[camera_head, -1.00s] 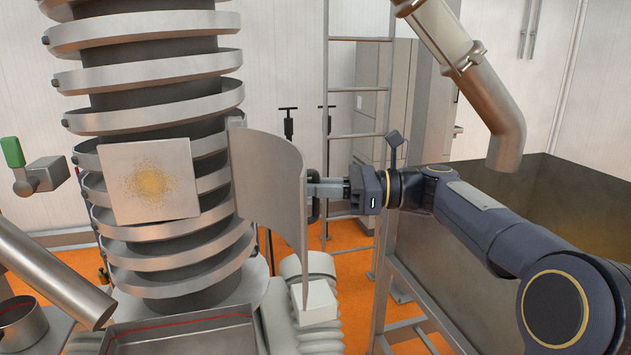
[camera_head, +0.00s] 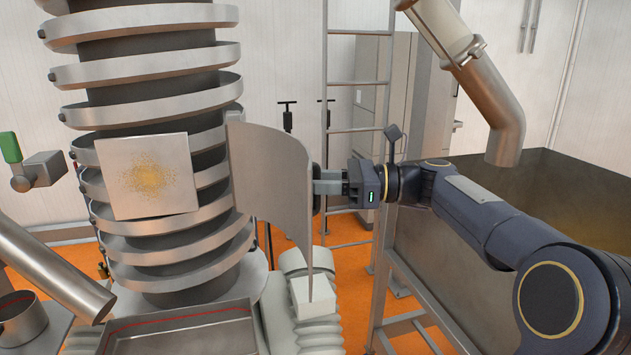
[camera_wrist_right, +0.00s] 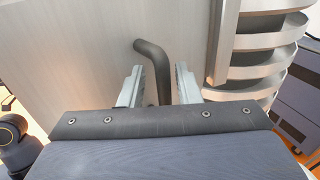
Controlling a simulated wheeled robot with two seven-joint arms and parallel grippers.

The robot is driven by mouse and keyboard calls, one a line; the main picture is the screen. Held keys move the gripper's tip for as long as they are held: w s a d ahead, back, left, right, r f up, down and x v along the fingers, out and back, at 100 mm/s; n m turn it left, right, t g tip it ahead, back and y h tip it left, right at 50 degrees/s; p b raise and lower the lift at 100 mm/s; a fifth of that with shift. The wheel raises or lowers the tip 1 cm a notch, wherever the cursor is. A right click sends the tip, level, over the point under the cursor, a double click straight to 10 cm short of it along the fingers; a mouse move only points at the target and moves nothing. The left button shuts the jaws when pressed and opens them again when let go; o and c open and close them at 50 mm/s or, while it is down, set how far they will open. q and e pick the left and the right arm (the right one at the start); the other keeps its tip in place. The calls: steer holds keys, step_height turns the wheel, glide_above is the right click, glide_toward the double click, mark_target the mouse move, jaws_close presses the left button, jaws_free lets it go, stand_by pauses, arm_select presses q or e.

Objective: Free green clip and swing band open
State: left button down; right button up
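The green clip (camera_head: 10,147) stands upright on a grey metal block at the left of the column, apart from the band. The band (camera_head: 265,180) is a curved metal plate that stands swung out from the right side of the ribbed column. My right gripper (camera_head: 320,188) is at the outer face of the band, by its dark handle. In the right wrist view the bent handle (camera_wrist_right: 152,75) lies between the fingers of the gripper (camera_wrist_right: 158,88); the fingers are apart, with a gap on the right side. My left gripper is not in view.
The ribbed column (camera_head: 155,60) carries a square plate (camera_head: 120,185) with yellow grains. A metal tray (camera_head: 185,325) is below it. A ladder (camera_head: 352,130) stands behind my right arm, and a large bin (camera_head: 570,190) is at the right.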

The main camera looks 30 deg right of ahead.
steer(key=b+v, duration=0.1)
steer(key=v, duration=0.6)
steer(key=shift+s+d, duration=0.2)
steer(key=shift+d, duration=0.15)
